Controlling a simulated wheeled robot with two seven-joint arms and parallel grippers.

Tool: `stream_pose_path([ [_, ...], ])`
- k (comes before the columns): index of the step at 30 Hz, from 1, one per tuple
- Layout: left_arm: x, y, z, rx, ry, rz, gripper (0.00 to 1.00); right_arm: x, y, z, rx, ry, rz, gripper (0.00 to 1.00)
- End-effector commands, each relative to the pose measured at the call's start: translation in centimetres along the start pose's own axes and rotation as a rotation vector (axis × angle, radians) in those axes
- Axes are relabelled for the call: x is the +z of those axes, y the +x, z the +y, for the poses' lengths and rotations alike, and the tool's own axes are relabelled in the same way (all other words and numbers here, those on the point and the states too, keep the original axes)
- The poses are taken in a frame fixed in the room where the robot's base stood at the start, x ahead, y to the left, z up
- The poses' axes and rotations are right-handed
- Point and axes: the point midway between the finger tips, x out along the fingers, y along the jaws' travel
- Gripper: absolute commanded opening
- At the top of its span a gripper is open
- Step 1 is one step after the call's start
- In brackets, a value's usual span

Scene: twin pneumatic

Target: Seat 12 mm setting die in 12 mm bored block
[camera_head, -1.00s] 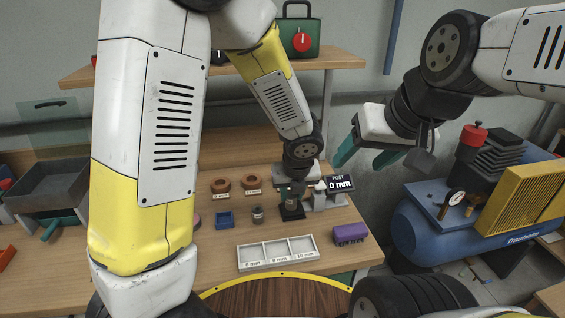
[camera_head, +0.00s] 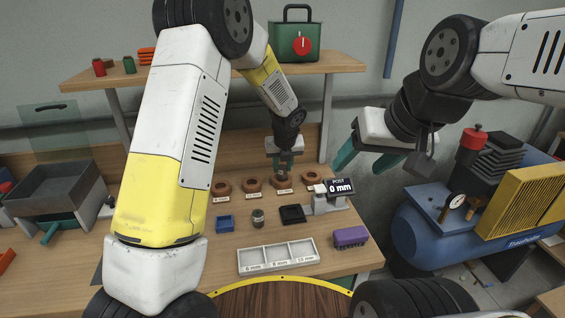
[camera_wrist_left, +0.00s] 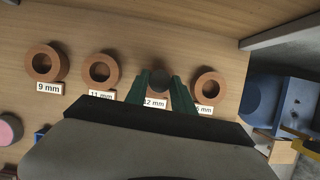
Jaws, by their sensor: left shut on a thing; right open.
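My left gripper (camera_head: 284,164) is shut on a small dark cylindrical die (camera_wrist_left: 158,80), with a green finger on each side. It is at the third of a row of round brown bored blocks, the 12 mm bored block (camera_head: 283,182). The 12 mm label (camera_wrist_left: 154,103) shows between the fingers in the left wrist view. The die hides the bore, so I cannot tell whether it is above the bore or partly in it. My right gripper (camera_head: 362,168) is open and empty, raised at the right of the bench.
Bored blocks marked 9 mm (camera_wrist_left: 46,63), 11 mm (camera_wrist_left: 100,70) and another (camera_wrist_left: 210,86) flank it closely. In front are a blue holder (camera_head: 225,221), a metal cylinder (camera_head: 258,217), an empty black pad (camera_head: 292,214), the post display (camera_head: 340,187), a white tray (camera_head: 278,268) and a purple block (camera_head: 350,237).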

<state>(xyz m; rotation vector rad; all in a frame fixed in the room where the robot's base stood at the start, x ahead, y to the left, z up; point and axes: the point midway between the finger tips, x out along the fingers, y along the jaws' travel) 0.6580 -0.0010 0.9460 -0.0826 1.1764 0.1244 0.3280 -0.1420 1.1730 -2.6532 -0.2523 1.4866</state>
Motion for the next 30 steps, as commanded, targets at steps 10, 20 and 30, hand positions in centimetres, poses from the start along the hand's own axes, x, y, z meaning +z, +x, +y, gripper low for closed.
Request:
stream_pose_path([
  [10, -0.8, 1.9, 0.0, -0.001, 0.0, -0.002, 0.0, 0.0, 0.0, 0.0, 0.0, 0.0, 0.0, 0.62],
  [20, -1.0, 2.2, 0.0, 0.0, -0.001, 0.0, 0.52, 0.0, 0.0, 0.0, 0.0, 0.0, 0.0, 0.62],
  [30, -0.8, 1.7, 0.0, -0.001, 0.0, -0.002, 0.52, 0.0, 0.0, 0.0, 0.0, 0.0, 0.0, 0.62],
])
